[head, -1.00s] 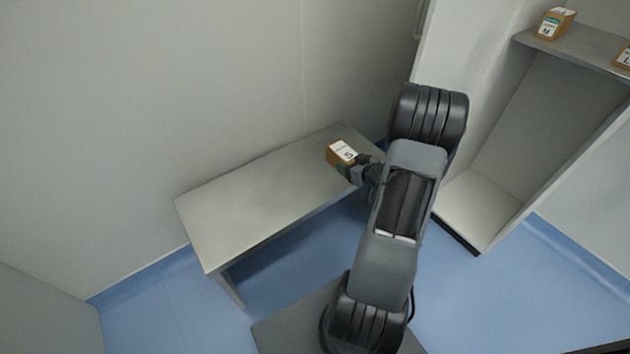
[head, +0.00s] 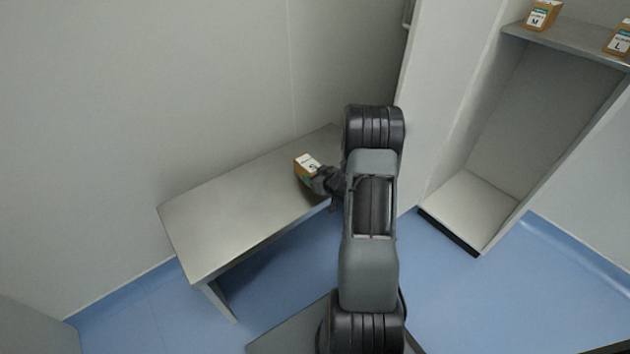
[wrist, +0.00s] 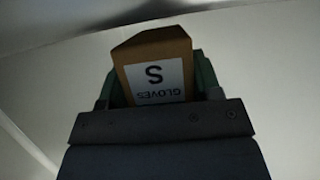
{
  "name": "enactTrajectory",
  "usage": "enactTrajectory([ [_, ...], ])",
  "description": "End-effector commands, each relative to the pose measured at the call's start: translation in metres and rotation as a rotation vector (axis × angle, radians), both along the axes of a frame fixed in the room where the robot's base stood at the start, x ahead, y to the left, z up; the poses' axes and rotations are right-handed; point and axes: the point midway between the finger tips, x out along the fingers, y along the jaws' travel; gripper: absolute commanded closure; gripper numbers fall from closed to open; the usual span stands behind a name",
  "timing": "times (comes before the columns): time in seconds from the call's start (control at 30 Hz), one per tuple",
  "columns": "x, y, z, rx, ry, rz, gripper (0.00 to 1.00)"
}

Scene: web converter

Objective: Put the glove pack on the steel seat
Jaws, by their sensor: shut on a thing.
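The glove pack (head: 306,164) is a small brown box with a white label. In the wrist view the glove pack (wrist: 154,68) shows the words "GLOVES S", upside down, between the two green-edged fingers. My gripper (head: 316,178) is shut on it; the gripper also shows in the wrist view (wrist: 155,88). The steel seat (head: 215,217) is a long grey bench along the wall. In the head view the pack appears over the seat's far right part. I cannot tell whether the pack touches the seat.
A shelf unit (head: 575,40) stands at the right with two more brown boxes on top, one marked M (head: 541,16) and one marked L (head: 619,40). The left and middle of the seat are bare. The wall (head: 150,90) rises behind the seat.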

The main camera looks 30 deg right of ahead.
Motion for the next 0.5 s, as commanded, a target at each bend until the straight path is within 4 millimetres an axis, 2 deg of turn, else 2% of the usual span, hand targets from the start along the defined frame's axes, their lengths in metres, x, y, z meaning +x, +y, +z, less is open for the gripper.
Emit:
enactTrajectory([
  [0.03, 0.0001, -0.0003, -0.0106, 0.001, -0.001, 0.000, 0.67],
  [0.07, 0.0002, -0.0005, -0.0118, 0.000, -0.001, -0.001, 0.67],
  [0.47, 0.0001, -0.0006, -0.0143, 0.000, -0.001, -0.001, 0.67],
  [0.5, 0.0001, -0.0006, -0.0139, 0.000, -0.001, -0.001, 0.40],
])
